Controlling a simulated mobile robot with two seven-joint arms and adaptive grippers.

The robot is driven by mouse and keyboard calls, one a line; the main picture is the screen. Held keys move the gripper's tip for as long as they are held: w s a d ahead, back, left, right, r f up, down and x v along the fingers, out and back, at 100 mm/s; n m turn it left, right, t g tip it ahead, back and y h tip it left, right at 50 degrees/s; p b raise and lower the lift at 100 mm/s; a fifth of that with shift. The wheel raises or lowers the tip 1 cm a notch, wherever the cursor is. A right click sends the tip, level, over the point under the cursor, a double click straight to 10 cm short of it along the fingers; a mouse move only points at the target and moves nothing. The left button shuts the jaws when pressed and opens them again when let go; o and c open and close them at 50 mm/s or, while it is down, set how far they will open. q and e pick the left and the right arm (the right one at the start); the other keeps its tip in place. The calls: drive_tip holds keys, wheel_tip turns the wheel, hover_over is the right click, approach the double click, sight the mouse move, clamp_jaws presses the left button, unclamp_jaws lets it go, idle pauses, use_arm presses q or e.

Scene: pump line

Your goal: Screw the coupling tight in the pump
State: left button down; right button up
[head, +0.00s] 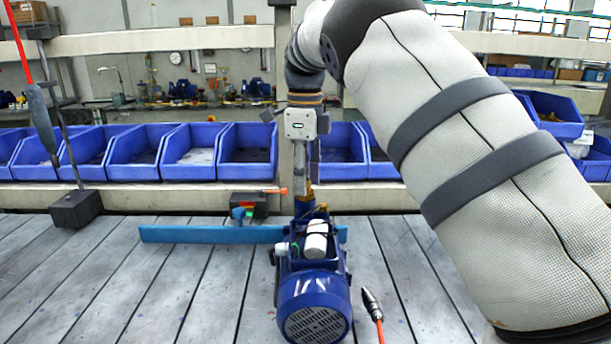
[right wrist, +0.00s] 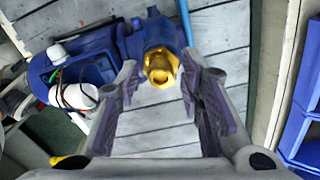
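The blue pump (head: 315,290) stands on the slatted bench, its round grille facing me. The brass coupling (right wrist: 160,68) sits at the end of the pump's blue housing in the right wrist view; how deep it is seated I cannot tell. My right gripper (right wrist: 160,72) points down over the far end of the pump. Its two fingers are apart, with the coupling between or just beyond their tips; I see small gaps and no clear contact. In the head view the right gripper (head: 304,190) partly hides the coupling. My left gripper is not in view.
A blue bar (head: 210,234) lies behind the pump. A dark box (head: 249,206) with coloured parts stands beyond it. A hanging tool (head: 40,118) and a dark block (head: 75,208) are at left. A tool tip with an orange cable (head: 372,305) is right of the pump. Blue bins (head: 140,152) line the back.

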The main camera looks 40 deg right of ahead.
drive_tip(key=n, duration=0.2)
drive_tip(key=shift+r+n, duration=0.1)
drive_tip(key=shift+n, duration=0.3)
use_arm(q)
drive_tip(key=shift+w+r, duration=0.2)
use_arm(e)
drive_tip(key=shift+n, duration=0.3)
drive_tip(key=n, duration=0.2)
drive_tip(key=shift+n+p, duration=0.3)
drive_tip(key=shift+n, duration=0.1)
drive_tip(key=n, duration=0.4)
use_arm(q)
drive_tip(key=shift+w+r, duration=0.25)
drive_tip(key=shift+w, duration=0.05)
use_arm(e)
clamp_jaws()
drive_tip(key=shift+f+m, duration=0.25)
drive_tip(key=shift+m, duration=0.75)
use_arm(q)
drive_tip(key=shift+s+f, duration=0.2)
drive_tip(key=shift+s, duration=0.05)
use_arm(e)
drive_tip(key=shift+r+m, duration=0.1)
drive_tip(key=shift+m, duration=0.6)
